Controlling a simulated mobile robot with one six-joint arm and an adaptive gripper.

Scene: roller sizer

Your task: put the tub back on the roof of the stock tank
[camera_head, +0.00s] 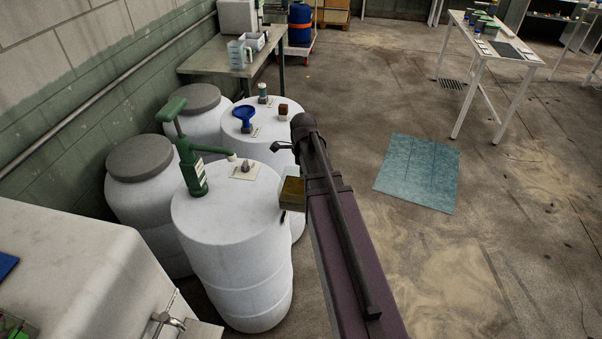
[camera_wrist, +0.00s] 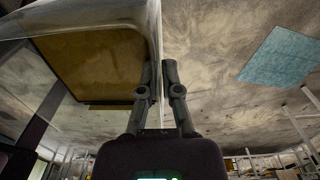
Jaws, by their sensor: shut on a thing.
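The tub (camera_wrist: 95,62) is a clear-walled box with a yellow-brown inside, large at the left of the wrist view. In the head view a small yellow-brown box (camera_head: 292,191) beside my arm looks like the same tub, in the air near the front white drum. My gripper (camera_wrist: 157,75) is shut on the tub's clear wall near a corner. In the head view my arm hides most of the gripper. A big white tank (camera_head: 85,262) with a rounded top and a tap fills the lower left and looks like the stock tank; the picture edge cuts it off.
The front white drum (camera_head: 232,265) carries a green hand pump (camera_head: 190,165). Another drum behind holds a blue funnel (camera_head: 244,117) and small items. Grey-lidded barrels (camera_head: 140,158) stand along the wall. Open floor with a teal mat (camera_head: 418,172) lies right.

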